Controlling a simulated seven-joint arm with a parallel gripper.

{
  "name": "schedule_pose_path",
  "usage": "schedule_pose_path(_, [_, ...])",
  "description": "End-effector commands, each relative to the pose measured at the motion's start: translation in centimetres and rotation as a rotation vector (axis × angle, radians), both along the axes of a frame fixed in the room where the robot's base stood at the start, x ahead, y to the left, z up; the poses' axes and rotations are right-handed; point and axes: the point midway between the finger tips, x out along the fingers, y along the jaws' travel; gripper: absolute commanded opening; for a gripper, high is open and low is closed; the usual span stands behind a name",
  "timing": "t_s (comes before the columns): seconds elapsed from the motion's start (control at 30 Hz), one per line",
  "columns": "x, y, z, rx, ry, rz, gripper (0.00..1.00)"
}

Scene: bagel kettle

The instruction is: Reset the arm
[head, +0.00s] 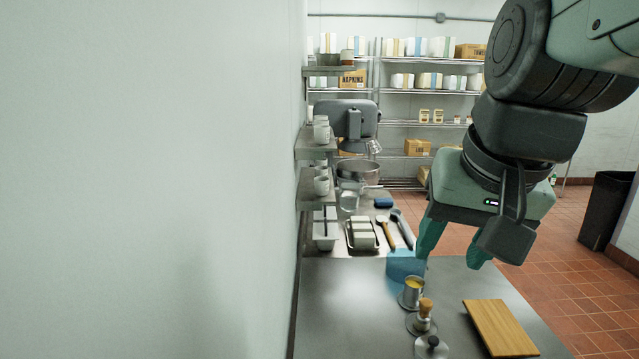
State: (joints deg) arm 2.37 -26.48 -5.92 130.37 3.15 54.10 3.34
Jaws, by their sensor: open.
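My gripper (452,254) hangs in the right half of the head view, its teal fingers pointing down and spread apart. It is open, and nothing shows between the fingers. It is above the steel counter (345,310), near the counter's right edge. A blue block-like thing (404,266) stands on the counter just left of the left finger; I cannot tell whether they touch. My arm comes in from the upper right and hides part of the room behind.
On the counter are a metal cup with yellow contents (412,292), a wooden-handled tool (424,315), a dark-knobbed lid (431,346) and a wooden board (500,328). A mixer (350,119) and wall shelves (314,146) stand behind. The counter's left front is clear.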

Motion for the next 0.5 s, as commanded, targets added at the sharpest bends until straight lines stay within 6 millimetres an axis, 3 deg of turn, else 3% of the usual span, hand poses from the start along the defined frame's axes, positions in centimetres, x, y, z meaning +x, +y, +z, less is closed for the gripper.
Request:
schedule_pose_path(0.1, [-3.7,2.1,-0.5,-0.074,-0.055,0.129,0.51])
schedule_pose_path(0.2, [-5.5,3.0,-1.3,-0.113,-0.084,0.19,0.51])
schedule_pose_path(0.5, [-6.8,3.7,-2.0,-0.144,-0.107,0.235,0.51])
